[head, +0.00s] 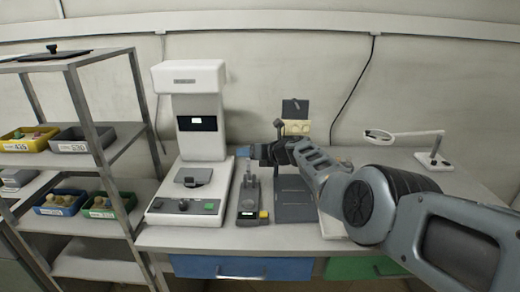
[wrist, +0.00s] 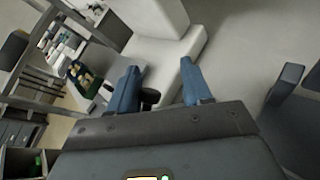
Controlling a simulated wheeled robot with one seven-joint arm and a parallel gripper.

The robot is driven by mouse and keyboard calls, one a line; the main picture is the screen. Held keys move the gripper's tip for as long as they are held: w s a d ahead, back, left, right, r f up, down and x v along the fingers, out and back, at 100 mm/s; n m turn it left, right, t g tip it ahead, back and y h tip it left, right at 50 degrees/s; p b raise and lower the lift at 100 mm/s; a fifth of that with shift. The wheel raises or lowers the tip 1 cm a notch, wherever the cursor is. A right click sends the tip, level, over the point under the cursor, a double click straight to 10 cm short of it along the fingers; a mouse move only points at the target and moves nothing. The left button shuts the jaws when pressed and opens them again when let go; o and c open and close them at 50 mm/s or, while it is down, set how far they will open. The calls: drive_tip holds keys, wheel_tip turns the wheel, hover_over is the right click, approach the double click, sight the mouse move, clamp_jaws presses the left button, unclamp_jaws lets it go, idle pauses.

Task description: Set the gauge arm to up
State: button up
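A small grey gauge (head: 248,206) with a lit display and a yellow block stands on the bench, right of the white machine. A pale upright part (head: 250,170) rises from its back; I cannot tell for sure whether this is the gauge arm or how it is set. My gripper (head: 242,152) is level, pointing left, just above the top of that part. In the wrist view my gripper (wrist: 160,65) has its two blue fingers apart. A dark rounded piece (wrist: 149,97) shows beside the left finger; I cannot tell what it belongs to or whether they touch.
The tall white machine (head: 188,80) stands close left of my gripper. A dark grey stand (head: 294,205) is right of the gauge, partly under my arm. A shelf rack (head: 100,160) with bins is at the left. A magnifier lamp (head: 435,158) stands at the right.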

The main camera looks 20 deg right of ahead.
drive_tip(key=p+v, duration=0.2)
drive_tip(key=v, duration=0.5)
drive_tip(key=shift+d+r, duration=0.15)
drive_tip(key=shift+d, duration=0.05)
idle(0.3)
